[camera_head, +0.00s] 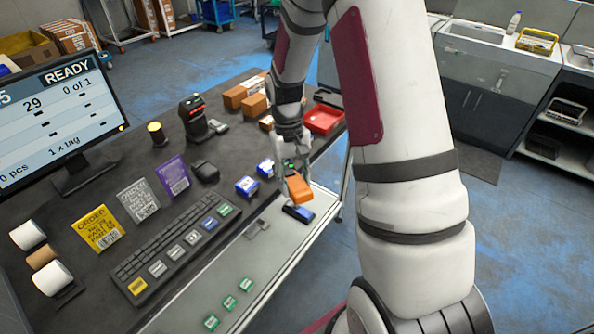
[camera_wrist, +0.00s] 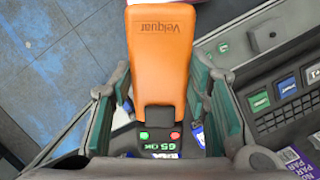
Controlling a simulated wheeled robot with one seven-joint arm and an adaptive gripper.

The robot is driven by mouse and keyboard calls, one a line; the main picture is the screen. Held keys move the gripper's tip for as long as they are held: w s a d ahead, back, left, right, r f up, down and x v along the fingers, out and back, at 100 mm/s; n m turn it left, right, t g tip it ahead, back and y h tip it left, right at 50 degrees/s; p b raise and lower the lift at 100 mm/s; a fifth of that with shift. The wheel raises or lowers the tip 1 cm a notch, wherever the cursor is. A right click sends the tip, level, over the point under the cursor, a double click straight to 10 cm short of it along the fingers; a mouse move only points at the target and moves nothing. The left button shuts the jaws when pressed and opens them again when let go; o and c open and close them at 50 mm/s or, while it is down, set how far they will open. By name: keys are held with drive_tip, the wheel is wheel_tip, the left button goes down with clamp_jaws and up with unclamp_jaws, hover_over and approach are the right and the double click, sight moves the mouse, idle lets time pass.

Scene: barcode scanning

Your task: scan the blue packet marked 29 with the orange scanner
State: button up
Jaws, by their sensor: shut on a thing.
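My gripper (camera_head: 291,170) is shut on the orange scanner (camera_head: 299,189), above the right end of the table. In the wrist view the scanner (camera_wrist: 158,55) sits between the green-padded fingers, its small display lit with green text. A dark blue packet (camera_head: 298,213) lies on the pale front strip just below the scanner; in the picture they nearly overlap, and I cannot tell the gap. Two more blue packets, one left of the gripper (camera_head: 247,187) and one beside it (camera_head: 265,168), lie on the dark mat. No packet number is readable.
A keyboard (camera_head: 180,245), yellow, grey and purple order cards, a black device (camera_head: 197,118) and brown boxes (camera_head: 254,104) stand around. A red tray (camera_head: 323,119) is behind the gripper.

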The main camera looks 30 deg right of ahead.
sight(296, 184)
drive_tip(key=shift+a+f, duration=0.1)
drive_tip(key=shift+f, duration=0.15)
drive_tip(key=w+b+x, duration=0.1)
drive_tip(key=b+x, duration=0.1)
drive_tip(key=x, duration=0.4)
drive_tip(key=shift+f+b, duration=0.3)
drive_tip(key=p+v, duration=0.1)
drive_tip(key=v, duration=0.2)
drive_tip(key=s+p+v, duration=0.1)
drive_tip(key=v, duration=0.3)
drive_tip(key=s+p+v, duration=0.1)
drive_tip(key=p+v, duration=0.1)
drive_tip(key=v, duration=0.1)
drive_tip(key=shift+r, duration=0.65)
drive_tip(key=shift+w+r, duration=0.1)
drive_tip(key=shift+r, duration=0.35)
